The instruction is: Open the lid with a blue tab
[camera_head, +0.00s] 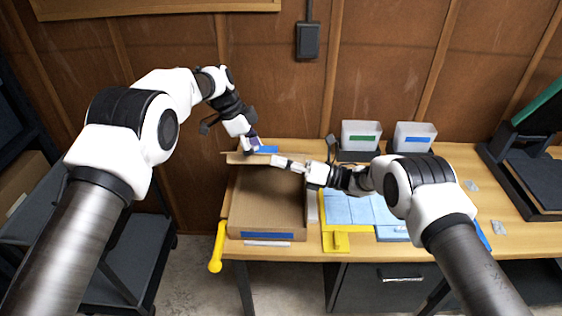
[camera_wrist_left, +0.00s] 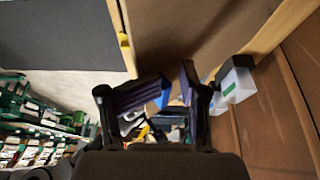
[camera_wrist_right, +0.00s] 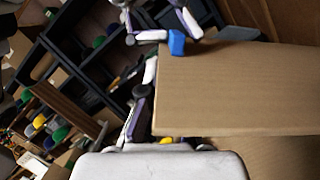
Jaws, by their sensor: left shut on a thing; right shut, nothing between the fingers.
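An open cardboard box (camera_head: 268,205) with a blue front label stands at the table's left end. Its cardboard lid (camera_wrist_right: 240,90) is raised along the box's back, seen nearly edge-on in the head view. A blue tab (camera_wrist_right: 176,42) sits on the lid's edge; its blue also shows in the head view (camera_head: 267,149). My left gripper (camera_head: 253,146) is at the tab and shut on it; the fingers partly hide the contact. My right gripper (camera_head: 276,160) is shut and empty, its fingers beside the lid above the box's back; I cannot tell whether they touch it.
Two clear bins with a green label (camera_head: 361,136) and a blue label (camera_head: 414,138) stand at the back. A yellow-edged board with blue sheets (camera_head: 350,209) lies right of the box. A yellow handle (camera_head: 217,248) hangs at the table's left edge. A dark tray (camera_head: 530,170) stands far right.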

